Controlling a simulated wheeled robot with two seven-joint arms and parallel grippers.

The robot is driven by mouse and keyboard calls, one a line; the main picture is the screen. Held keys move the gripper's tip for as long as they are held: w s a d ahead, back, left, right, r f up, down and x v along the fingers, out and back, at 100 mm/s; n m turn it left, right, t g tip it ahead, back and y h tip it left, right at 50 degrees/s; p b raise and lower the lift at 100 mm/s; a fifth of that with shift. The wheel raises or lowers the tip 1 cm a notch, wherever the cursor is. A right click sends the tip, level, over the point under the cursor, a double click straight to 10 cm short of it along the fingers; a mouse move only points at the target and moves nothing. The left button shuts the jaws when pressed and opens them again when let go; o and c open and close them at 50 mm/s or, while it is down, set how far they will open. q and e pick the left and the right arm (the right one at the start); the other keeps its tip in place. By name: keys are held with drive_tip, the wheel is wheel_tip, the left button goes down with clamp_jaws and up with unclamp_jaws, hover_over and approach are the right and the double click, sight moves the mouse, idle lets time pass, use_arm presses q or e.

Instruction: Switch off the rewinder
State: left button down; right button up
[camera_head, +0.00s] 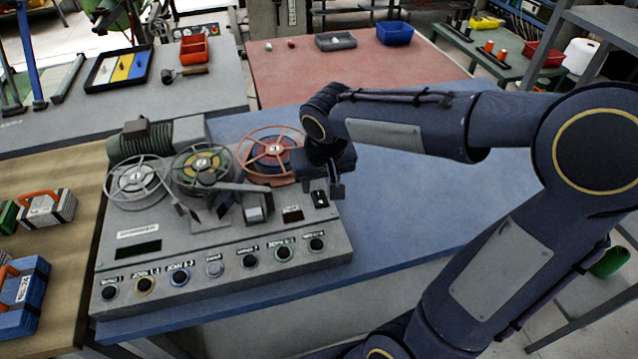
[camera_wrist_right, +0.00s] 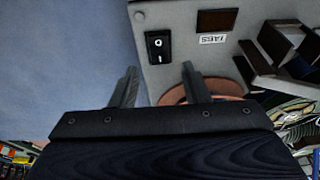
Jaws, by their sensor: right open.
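The rewinder (camera_head: 220,271) is a grey machine on the blue table, with several reels on top and a row of round knobs along its sloped front. Its black rocker switch (camera_head: 320,198) sits at the right end of the top panel. In the right wrist view the switch (camera_wrist_right: 158,46) carries white marks and lies just beyond the fingertips. My right gripper (camera_head: 337,189) is over the right end of the machine, by the switch. In the wrist view its two fingers (camera_wrist_right: 158,78) are apart with nothing between them. My left gripper is not in view.
A red reel (camera_head: 268,147) stands close to my right gripper. A dark display window (camera_wrist_right: 216,21) is beside the switch. The blue table (camera_head: 420,205) is clear to the right. Toolboxes (camera_head: 25,300) stand on the wooden bench at left.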

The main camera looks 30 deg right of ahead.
sight(321, 203)
drive_tip(key=v, duration=0.5)
drive_tip(key=shift+r, duration=0.3)
drive_tip(key=s+a+f+t+y+p, duration=0.1)
drive_tip(key=s+a+y, duration=0.1)
drive_tip(key=s, duration=0.5)
drive_tip(key=s+a+f+n+t+y+p, duration=0.1)
drive_tip(key=s+a+y, duration=0.1)
drive_tip(key=s, duration=0.6)
drive_tip(key=shift+s+t+y, duration=0.3)
